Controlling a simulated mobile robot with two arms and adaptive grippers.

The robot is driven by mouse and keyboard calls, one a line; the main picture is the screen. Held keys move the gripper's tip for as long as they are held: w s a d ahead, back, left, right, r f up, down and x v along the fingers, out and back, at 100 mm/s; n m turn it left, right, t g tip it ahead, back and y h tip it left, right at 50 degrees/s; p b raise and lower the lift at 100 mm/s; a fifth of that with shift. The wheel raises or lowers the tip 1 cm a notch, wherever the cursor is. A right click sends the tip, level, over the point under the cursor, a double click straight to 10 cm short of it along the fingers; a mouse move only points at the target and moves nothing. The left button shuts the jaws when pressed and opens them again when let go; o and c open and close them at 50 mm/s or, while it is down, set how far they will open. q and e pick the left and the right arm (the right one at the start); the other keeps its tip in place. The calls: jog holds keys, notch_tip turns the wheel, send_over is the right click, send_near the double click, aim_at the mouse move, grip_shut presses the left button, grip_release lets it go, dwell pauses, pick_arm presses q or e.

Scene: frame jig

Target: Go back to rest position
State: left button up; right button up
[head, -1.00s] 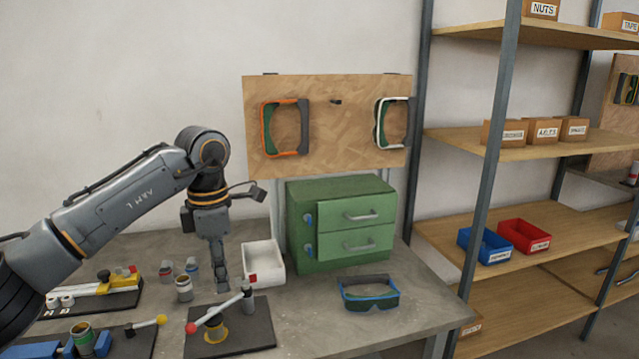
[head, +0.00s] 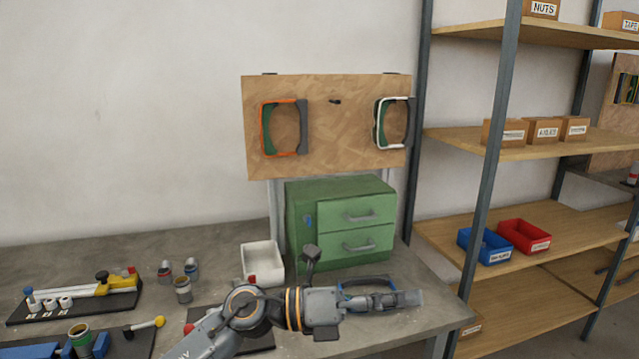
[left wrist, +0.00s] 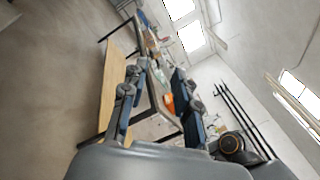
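My left gripper (head: 415,298) hangs over the front right of the grey workbench (head: 440,312) with its fingers pointing right. In the left wrist view its fingers (left wrist: 158,108) stand apart with nothing between them, so it is open and empty. My right gripper is in neither view.
A green drawer cabinet (head: 300,255) and a white bin (head: 262,243) stand behind the arm. Jigs and small cans (head: 183,290) fill the left. A shelf post (head: 487,180) rises at right.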

pick_arm(q)
jog(key=w+a+n+t+y, duration=0.3)
jog(key=a+n+t, duration=0.3)
jog(key=n+t, duration=0.45)
jog(key=w+a+n+t+y, duration=0.3)
jog(key=a+n+t, duration=0.4)
jog(key=n, duration=0.6)
jog(key=s+a+f+n+g+y, duration=0.1)
jog(key=s+a+f+n+y, duration=0.1)
jog(key=a+f+n+y, duration=0.65)
jog(key=s+a+f+n+g+y, duration=0.2)
jog(key=a+f+n+y, duration=0.3)
jog(key=f, duration=0.6)
jog(key=s+a+f+n+g, duration=0.3)
jog(key=s+f+g, duration=0.4)
jog(key=s, duration=0.6)
jog(key=s+a+f+n+g, duration=0.35)
jog(key=s+f, duration=0.55)
jog(key=s, duration=0.4)
notch_tip(320, 180, down, 22)
jog(key=d+g+p, duration=0.1)
jog(key=g+p, duration=0.1)
jog(key=s+a+f+g+p, duration=0.1)
jog(key=s+a+f, duration=0.2)
jog(key=s+f, duration=1.3)
jog(key=shift+s+f, duration=0.25)
jog(key=shift+s, duration=0.5)
jog(key=shift+m, duration=0.25)
